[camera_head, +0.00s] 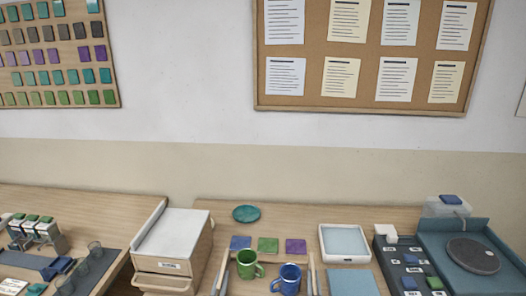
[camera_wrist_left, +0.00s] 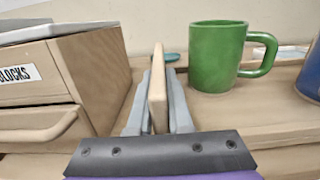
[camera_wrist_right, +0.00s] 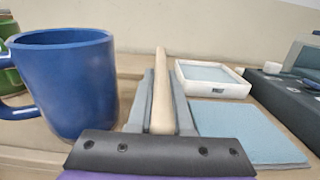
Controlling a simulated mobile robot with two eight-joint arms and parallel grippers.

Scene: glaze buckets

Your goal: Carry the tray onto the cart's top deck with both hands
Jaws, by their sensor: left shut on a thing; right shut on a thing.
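The tray shows in the head view mainly as two upright wooden sides (camera_head: 312,265) at the lower middle. A green mug (camera_head: 248,264) and a blue mug (camera_head: 287,279) stand upright between them. My left gripper (camera_head: 222,278) is shut on the tray's left side, seen as a wooden edge (camera_wrist_left: 157,88) between the fingers in the left wrist view. My right gripper (camera_head: 315,278) is shut on the right side, whose edge (camera_wrist_right: 162,90) shows in the right wrist view. The tray's near part is out of frame. I cannot tell whether it is raised. No cart is recognisable.
A drawer box (camera_head: 172,245) stands close left. Behind the tray are a teal dish (camera_head: 246,213) and three coloured tiles (camera_head: 268,244). To the right are a white-rimmed square tray (camera_head: 344,243), a blue mat (camera_head: 352,283), a dark organiser (camera_head: 405,262) and a turntable (camera_head: 473,256).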

